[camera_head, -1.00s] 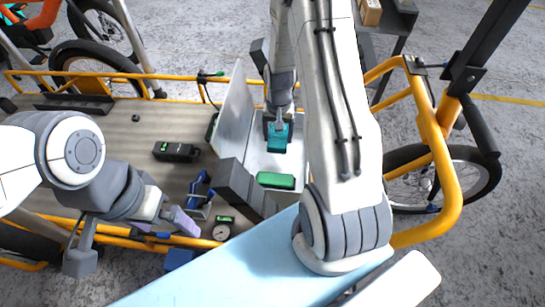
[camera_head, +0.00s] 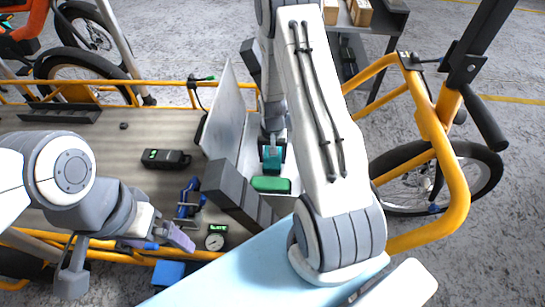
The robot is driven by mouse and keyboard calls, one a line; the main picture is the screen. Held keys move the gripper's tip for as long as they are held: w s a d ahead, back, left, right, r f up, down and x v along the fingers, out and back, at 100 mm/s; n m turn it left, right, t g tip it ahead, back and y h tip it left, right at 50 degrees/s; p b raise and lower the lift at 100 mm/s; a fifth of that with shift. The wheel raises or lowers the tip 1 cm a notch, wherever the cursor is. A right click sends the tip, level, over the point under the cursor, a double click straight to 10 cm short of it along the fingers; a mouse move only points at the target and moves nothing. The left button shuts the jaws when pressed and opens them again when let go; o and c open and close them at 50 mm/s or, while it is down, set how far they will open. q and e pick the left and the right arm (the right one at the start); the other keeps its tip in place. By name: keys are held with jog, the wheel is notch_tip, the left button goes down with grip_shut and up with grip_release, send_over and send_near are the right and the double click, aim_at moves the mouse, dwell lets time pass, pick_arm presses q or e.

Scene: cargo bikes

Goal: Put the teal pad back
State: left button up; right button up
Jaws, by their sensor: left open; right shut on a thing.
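The teal pad (camera_head: 272,167) is in the jaws of my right gripper (camera_head: 272,150), over or in the open pale case (camera_head: 250,142). It is just behind a green block (camera_head: 271,184) in that case. I cannot tell whether the pad touches the case floor or the block. My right forearm hides the right part of the case. My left gripper (camera_head: 165,238) is open and empty, low at the left over the near edge of the cargo bed.
The case's raised pale panel (camera_head: 224,110) stands left of the pad. Dark grey blocks (camera_head: 232,194) stand in front. A black device (camera_head: 165,159), a blue tool (camera_head: 188,198) and a round gauge (camera_head: 215,241) lie on the bed (camera_head: 100,150). Yellow rails edge it.

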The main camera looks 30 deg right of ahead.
aim_at(273, 158)
jog(key=shift+f, duration=0.15)
jog(key=o, duration=1.2)
notch_tip(273, 158, up, 12)
jog(key=p, duration=0.5)
jog(key=shift+r, duration=0.2)
notch_tip(273, 158, down, 13)
jog(key=b, duration=0.5)
jog(key=shift+r, duration=0.2)
notch_tip(273, 158, up, 3)
jog(key=shift+f+p, duration=0.15)
jog(key=shift+p, duration=0.4)
jog(key=shift+r, duration=0.6)
